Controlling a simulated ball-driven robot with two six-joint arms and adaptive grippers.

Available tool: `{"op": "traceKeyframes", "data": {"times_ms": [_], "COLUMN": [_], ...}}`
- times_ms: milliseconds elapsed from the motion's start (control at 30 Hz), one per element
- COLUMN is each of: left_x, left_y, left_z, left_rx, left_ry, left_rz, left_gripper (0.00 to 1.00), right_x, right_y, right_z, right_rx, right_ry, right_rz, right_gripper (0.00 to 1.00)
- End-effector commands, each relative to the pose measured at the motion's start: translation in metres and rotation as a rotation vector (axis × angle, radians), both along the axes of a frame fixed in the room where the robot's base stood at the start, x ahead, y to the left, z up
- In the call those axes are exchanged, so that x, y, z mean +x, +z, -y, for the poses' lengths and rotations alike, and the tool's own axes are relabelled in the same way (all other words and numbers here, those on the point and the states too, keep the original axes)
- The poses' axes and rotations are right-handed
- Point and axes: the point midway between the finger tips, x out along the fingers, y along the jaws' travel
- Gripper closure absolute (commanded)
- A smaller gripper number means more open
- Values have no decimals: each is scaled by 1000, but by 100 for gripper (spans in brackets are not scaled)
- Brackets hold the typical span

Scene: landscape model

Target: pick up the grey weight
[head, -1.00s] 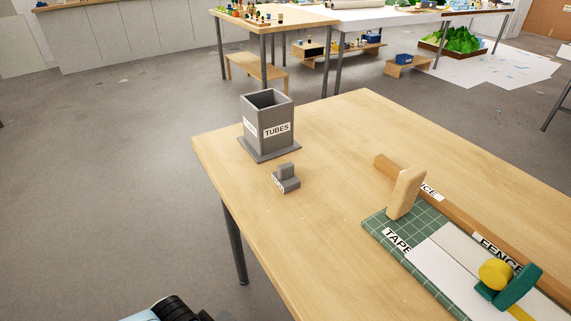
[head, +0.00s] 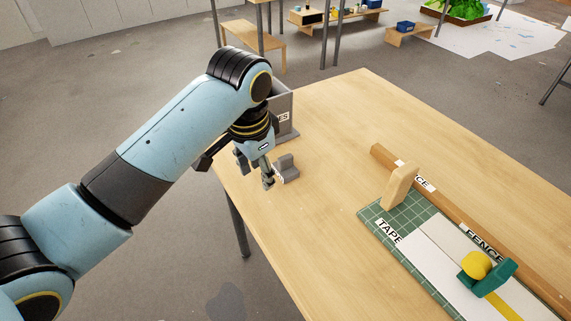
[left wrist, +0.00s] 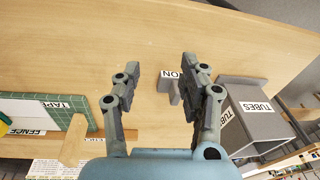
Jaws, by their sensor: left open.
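The grey weight (head: 288,166), a small stepped block, sits on the wooden table near its left edge. My left gripper (head: 268,182) is open and empty, just left of the weight and slightly in front of it in the head view. In the left wrist view the weight (left wrist: 175,94), with a white label, shows between the two open fingers (left wrist: 162,72), nearer the right finger. Whether the fingers are level with it or above it I cannot tell. My right gripper is not in view.
The grey TUBES box (head: 284,108) stands behind the weight, partly hidden by my left arm. A green cutting mat (head: 374,215) with a wooden fence (head: 440,199) and a tape holder (head: 496,272) lies at the right. The table (head: 330,150) between is clear.

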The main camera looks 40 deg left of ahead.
Motion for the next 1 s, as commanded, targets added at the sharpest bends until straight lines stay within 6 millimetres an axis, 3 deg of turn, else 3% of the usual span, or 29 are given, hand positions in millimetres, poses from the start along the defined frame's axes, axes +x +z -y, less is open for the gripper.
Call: {"op": "traceKeyframes", "data": {"times_ms": [200, 400, 533, 733, 1000], "left_x": [64, 108, 115, 115, 110], "left_y": [20, 47, 43, 9, -16], "left_z": [-7, -12, -12, -12, -12], "left_rx": [-15, -39, -48, -48, -47], "left_ry": [-70, -133, -148, -149, -148], "left_rz": [-66, -124, -142, -142, -141], "left_gripper": [58, 58, 58, 58, 58], "right_x": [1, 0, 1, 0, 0], "right_y": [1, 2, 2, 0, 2], "right_z": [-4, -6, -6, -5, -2], "right_rx": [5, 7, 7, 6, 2], "right_ry": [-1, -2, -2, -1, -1], "right_rz": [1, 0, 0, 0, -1], "right_gripper": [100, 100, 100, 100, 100]}}
